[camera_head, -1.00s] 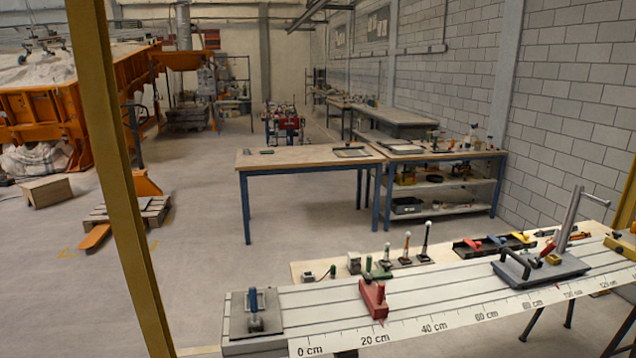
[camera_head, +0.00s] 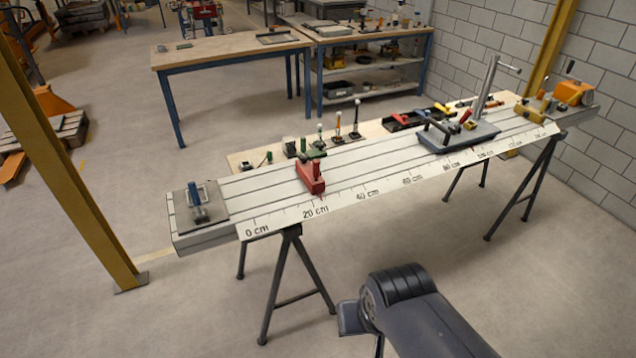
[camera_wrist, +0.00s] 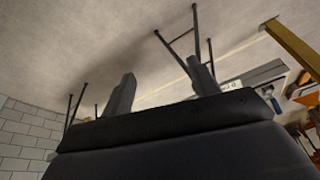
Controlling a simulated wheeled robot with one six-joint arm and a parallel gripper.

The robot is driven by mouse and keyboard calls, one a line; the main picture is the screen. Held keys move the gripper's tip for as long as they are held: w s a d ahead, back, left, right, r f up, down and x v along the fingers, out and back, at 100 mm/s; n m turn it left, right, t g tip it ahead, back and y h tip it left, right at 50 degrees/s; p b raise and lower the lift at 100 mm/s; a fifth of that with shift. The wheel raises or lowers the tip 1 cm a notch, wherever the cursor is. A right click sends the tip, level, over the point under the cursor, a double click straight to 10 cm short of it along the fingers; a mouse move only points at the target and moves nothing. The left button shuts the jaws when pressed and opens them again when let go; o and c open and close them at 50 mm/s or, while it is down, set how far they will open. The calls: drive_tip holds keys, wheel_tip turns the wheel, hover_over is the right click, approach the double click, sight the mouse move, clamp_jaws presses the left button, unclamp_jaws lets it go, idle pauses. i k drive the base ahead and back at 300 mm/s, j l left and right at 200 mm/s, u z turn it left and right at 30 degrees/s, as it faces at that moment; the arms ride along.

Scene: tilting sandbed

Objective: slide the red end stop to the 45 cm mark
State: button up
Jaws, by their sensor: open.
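The red end stop (camera_head: 312,178) sits upright on the long grooved rail bed (camera_head: 255,186). Its pointer is at the white scale (camera_head: 340,200), close to the 20 cm label and left of the 40 cm label. The stretch just right of the 40 cm label looks clear. My gripper (camera_wrist: 163,88) shows in the wrist view with its two fingers wide apart and nothing between them. It is away from the red stop, on the near side of the bed. The red stop cannot be made out in the wrist view.
A blue clamp (camera_head: 195,203) stands at the bed's left end. A grey carriage with a lever (camera_head: 458,135) sits farther right, and an orange unit (camera_head: 573,93) at the right end. Trestle legs (camera_head: 290,280) stand below. A yellow post (camera_head: 75,170) rises at left.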

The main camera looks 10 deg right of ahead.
sight(311, 174)
drive_tip(key=i+z, duration=0.1)
drive_tip(key=i, duration=0.45)
drive_tip(key=i+j+z, duration=0.1)
drive_tip(key=i, duration=0.4)
drive_tip(key=j, duration=0.05)
